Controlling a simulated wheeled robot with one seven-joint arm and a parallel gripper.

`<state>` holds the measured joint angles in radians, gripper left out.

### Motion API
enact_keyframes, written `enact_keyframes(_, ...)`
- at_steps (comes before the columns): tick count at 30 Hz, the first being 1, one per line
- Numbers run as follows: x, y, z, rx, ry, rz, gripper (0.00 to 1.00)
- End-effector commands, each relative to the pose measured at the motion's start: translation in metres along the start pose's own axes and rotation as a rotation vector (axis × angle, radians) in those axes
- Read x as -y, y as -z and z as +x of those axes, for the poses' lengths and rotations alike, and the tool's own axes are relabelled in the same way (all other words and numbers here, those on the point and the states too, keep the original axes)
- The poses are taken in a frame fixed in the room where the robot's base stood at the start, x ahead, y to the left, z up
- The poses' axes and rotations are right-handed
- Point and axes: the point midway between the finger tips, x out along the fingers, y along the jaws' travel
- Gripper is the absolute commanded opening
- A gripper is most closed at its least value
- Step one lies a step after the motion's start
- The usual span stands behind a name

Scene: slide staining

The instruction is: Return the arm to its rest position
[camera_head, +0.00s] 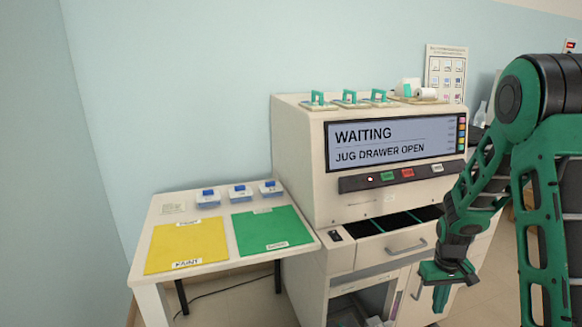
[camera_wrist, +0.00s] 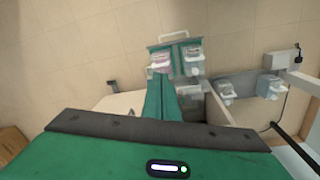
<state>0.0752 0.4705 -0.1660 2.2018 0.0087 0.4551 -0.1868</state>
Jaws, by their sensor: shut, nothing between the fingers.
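My gripper (camera_head: 440,299) hangs at the lower right of the head view, pointing down, in front of the staining machine (camera_head: 300,170). Its fingers are shut together and hold nothing. The wrist view shows the green fingers (camera_wrist: 161,98) closed in the middle, pointing toward a pulled-out drawer (camera_wrist: 153,49) with jugs (camera_wrist: 192,58) in it. The green arm (camera_head: 545,200) is bent, with its elbow high at the right edge of the head view. The machine's screen (camera_head: 395,142) reads "WAITING" and "JUG DRAWER OPEN".
A drawer with a handle (camera_head: 405,246) juts from the machine close to my gripper. Below it is an open compartment (camera_head: 350,305). At left, a table (camera_head: 145,245) bears a yellow mat (camera_head: 187,244), a green mat (camera_head: 267,230) and blue-topped boxes (camera_head: 238,192). More jugs (camera_wrist: 270,88) stand right in the wrist view.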

Motion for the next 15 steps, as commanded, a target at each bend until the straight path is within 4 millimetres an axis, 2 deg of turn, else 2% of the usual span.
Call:
enact_keyframes(1, -0.006, -0.008, -0.019, -0.007, -0.002, 0.024, 0.00)
enact_keyframes(6, -0.021, -0.044, -0.069, -0.003, -0.001, 0.105, 0.00)
enact_keyframes(15, -0.035, -0.120, -0.141, 0.004, 0.013, 0.246, 0.00)
